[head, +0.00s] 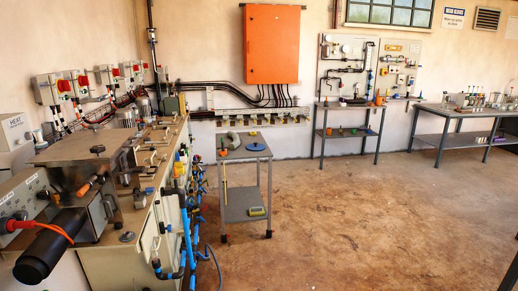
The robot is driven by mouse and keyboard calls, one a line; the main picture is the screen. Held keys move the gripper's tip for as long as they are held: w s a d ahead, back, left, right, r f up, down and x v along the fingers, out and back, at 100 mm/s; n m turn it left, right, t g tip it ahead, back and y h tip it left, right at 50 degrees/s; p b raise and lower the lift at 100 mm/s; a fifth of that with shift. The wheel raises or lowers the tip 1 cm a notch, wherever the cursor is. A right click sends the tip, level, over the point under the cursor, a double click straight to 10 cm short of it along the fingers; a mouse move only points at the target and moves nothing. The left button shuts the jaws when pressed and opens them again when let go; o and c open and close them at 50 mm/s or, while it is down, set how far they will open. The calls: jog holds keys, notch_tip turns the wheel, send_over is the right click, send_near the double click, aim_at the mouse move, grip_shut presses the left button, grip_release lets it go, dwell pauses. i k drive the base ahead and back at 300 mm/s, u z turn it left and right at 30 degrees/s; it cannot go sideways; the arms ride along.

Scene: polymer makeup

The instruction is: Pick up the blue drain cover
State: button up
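A flat, round blue disc, which looks like the blue drain cover (255,146), lies on the right part of the top of a small grey two-level table (237,156). It lies flat, with clear tabletop around its front. Nothing hides it in the head view. My gripper is not in view.
On the table's top are a grey curved part (234,140) and a small orange item; a yellow-grey device (257,211) is on its lower shelf. A long machine bench (140,190) with blue pipes stands close on the left. The brown floor (350,220) is clear in front and right.

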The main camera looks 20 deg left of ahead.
aim_at(255, 147)
jog(key=k, duration=0.5)
jog(key=z, duration=0.15)
jog(key=i, duration=2.5)
jog(key=u, duration=0.45)
jog(key=i, duration=1.8)
jog(key=u, duration=1.7)
jog(key=i, duration=1.3)
jog(key=u, duration=0.85)
